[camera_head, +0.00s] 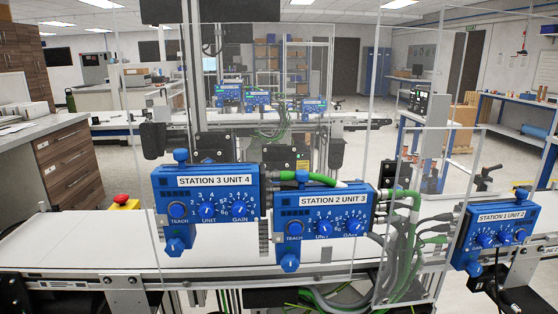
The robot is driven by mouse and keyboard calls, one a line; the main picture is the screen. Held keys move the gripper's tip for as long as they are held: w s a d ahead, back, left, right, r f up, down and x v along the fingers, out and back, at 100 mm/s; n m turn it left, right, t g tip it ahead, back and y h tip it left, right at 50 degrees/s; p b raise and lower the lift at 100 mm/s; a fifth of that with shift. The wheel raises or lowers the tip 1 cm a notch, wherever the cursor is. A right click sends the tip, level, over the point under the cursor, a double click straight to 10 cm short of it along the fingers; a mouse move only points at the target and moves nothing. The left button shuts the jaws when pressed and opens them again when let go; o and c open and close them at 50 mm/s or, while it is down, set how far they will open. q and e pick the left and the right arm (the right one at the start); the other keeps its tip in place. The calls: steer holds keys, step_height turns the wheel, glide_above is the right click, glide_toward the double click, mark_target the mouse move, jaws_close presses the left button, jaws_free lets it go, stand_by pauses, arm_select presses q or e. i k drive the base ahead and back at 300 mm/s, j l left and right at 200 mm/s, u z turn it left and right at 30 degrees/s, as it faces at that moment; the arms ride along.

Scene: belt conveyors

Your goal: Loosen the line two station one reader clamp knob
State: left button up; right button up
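Three blue reader units are mounted along the near conveyor. The one labelled STATION 1 (497,232) is at the right, tilted in the picture, with small blue dials on its face. A blue knob (474,268) shows below it and another blue knob (521,192) stands on its top; I cannot tell which is the clamp knob. The STATION 2 UNIT 3 reader (325,212) is in the middle and the STATION 3 UNIT 4 reader (210,195) is at the left. No line number is readable. Neither of my grippers is in view.
The near conveyor belt (90,240) runs across behind clear upright panels. Green and grey cables (405,240) hang between stations 2 and 1. A second conveyor with small blue readers (258,97) stands farther back. A red emergency button (121,199) sits at the left.

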mark_target(473, 270)
steer(key=z, duration=1.25)
steer(key=i+l+u, duration=0.1)
steer(key=u, duration=0.35)
steer(key=l+u, duration=0.25)
steer(key=u, duration=0.2)
steer(key=l+u, duration=0.2)
steer(key=u, duration=0.25)
steer(key=l+u, duration=0.3)
steer(key=l, duration=0.25)
steer(key=l+u, duration=0.25)
steer(key=l, duration=0.25)
steer(key=k+l, duration=0.1)
steer(key=l, duration=0.25)
steer(key=k+l+u, duration=0.1)
steer(key=l, duration=0.3)
steer(key=k+l, duration=0.1)
steer(key=l, duration=0.25)
steer(key=u, duration=0.05)
